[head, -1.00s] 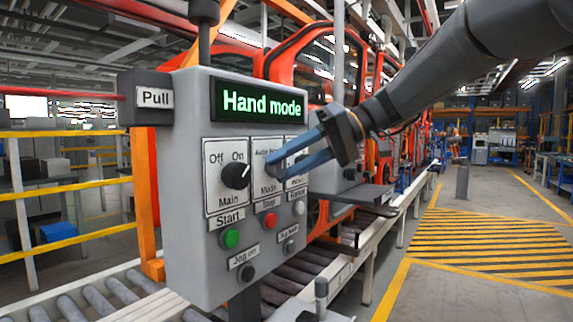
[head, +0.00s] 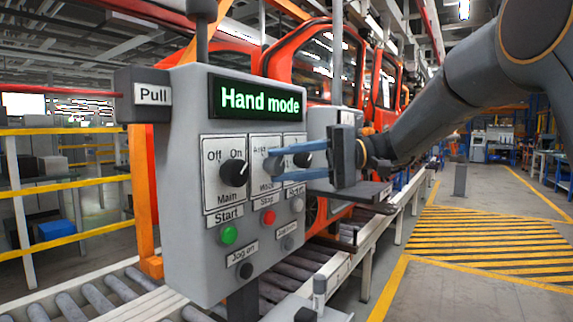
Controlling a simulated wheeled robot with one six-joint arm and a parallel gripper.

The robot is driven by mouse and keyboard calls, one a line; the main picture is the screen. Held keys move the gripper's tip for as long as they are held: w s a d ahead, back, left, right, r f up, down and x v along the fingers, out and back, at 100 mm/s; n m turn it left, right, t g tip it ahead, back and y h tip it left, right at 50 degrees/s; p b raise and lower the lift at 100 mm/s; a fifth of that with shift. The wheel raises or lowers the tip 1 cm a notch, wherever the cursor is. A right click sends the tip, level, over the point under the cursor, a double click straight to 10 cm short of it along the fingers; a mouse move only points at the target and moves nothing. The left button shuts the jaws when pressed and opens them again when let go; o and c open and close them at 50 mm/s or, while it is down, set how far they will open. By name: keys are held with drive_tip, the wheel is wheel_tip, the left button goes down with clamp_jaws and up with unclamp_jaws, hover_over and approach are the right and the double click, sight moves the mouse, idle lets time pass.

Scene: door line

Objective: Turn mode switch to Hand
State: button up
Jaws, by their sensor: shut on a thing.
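The grey control panel (head: 185,190) stands at the left middle of the head view. Its display (head: 257,100) reads "Hand mode" in green. The mode switch (head: 271,164), on the plate labelled Mode (head: 263,150), is largely hidden by my blue fingers. My gripper (head: 279,161) reaches in from the right, its fingertips at the mode switch and shut on it. The knob's exact angle cannot be read behind the fingers.
The Main switch (head: 235,173) points toward On, left of the mode switch. Green start (head: 228,235) and red stop (head: 268,217) buttons sit below. A pull box (head: 150,95) juts out at the upper left. Clear floor (head: 470,205) lies at the right.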

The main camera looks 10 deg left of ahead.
idle(0.3)
drive_tip(key=o, duration=1)
drive_tip(key=shift+b+v, duration=1)
drive_tip(key=shift+v, duration=2.95)
drive_tip(key=shift+f, duration=0.1)
